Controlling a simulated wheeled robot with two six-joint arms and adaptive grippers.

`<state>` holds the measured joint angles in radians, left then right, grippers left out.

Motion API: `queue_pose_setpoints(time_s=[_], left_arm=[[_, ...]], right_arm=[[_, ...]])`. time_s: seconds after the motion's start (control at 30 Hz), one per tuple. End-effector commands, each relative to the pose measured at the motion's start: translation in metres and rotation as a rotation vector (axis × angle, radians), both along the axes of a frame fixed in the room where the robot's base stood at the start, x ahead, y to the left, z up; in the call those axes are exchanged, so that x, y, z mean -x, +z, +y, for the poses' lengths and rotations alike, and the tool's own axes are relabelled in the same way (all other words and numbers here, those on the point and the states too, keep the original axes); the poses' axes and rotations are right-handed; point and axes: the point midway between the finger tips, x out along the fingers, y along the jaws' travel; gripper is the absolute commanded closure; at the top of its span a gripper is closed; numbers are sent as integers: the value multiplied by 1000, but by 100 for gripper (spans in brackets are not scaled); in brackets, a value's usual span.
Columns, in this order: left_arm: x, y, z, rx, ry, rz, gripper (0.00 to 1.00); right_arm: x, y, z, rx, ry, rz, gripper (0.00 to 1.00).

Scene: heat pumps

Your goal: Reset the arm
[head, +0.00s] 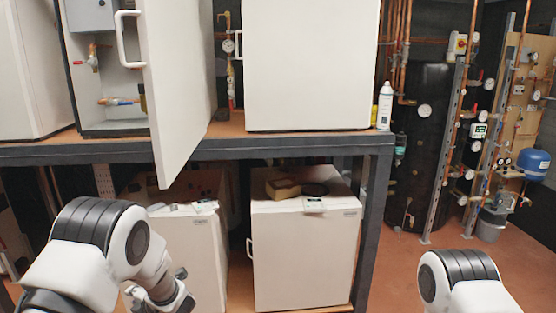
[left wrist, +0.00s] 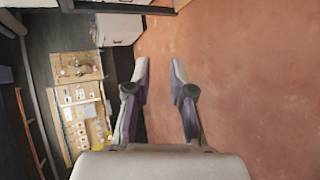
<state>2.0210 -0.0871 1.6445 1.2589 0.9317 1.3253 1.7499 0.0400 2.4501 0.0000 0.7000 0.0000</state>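My left arm comes in from the lower left in the head view, and its gripper (head: 182,302) is low, in front of the lower white cabinets and partly cut off by the bottom edge. In the left wrist view the left gripper (left wrist: 162,75) has its two fingers apart with nothing between them, above the reddish floor (left wrist: 235,70). My right arm shows only as a white and black link (head: 460,280) at the lower right. The right gripper is out of view.
A white cabinet door (head: 178,80) hangs open over the shelf edge (head: 280,146), above my left arm. Lower cabinets (head: 305,250) stand below. A spray can (head: 385,105) is at the shelf's right end. Pipes and a dark tank (head: 420,135) stand right; floor (head: 400,265) there is clear.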

Motion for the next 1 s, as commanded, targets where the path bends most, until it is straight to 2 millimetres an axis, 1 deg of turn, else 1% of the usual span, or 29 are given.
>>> queue_pose_setpoints(time_s=[0.03, 0.07, 0.1, 0.17, 0.2, 0.27, 0.3, 0.37, 0.4, 0.47, 0.5, 0.57, 0.6, 0.63, 0.7, 0.8, 1.0], left_arm=[[27, -43, 3, -36, -76, 146, 78], [43, -65, 3, -59, -136, 238, 78], [66, -94, 2, -85, -222, 362, 78], [105, -132, -1, -120, -366, 548, 78], [133, -156, -5, -137, -472, 671, 78], [177, -186, -14, -158, -649, 850, 78], [209, -202, -22, -166, -782, 966, 78], [258, -220, -36, -176, -1008, 1127, 78], [292, -226, -49, -183, -1182, 1223, 78], [338, -225, -70, -202, -1474, 1330, 78], [364, -219, -85, -233, -1684, 1371, 78], [395, -212, -104, -302, -1982, 1391, 78], [403, -210, -113, -363, -2127, 1381, 78], [402, -211, -116, -411, -2195, 1372, 78], [402, -211, -116, -473, -2268, 1378, 78], [402, -211, -116, -504, -2295, 1380, 78], [401, -211, -116, -504, -2291, 1380, 78]], right_arm=[[0, -5, 0, 0, 0, 0, 60], [0, -6, 0, 0, 0, 0, 60], [0, -8, 0, 0, 0, 0, 60], [0, -10, 0, 0, 0, 0, 60], [0, -12, 0, 0, 0, 0, 60], [0, -14, 0, 0, 0, 0, 60], [0, -15, 0, 0, 0, 0, 60], [0, -17, 0, 0, 0, 0, 60], [0, -17, 0, 0, 0, 0, 60], [0, -17, 0, 0, 0, 0, 60], [0, -16, 0, 0, 0, 0, 60], [0, -16, 0, 0, 0, 0, 60], [0, -16, 0, 0, 0, 0, 60], [0, -16, 0, 0, 0, 0, 60], [0, -16, 0, 0, 0, 0, 60], [0, -16, 0, 0, 0, 0, 60], [0, -16, 0, 0, 0, 0, 60]])
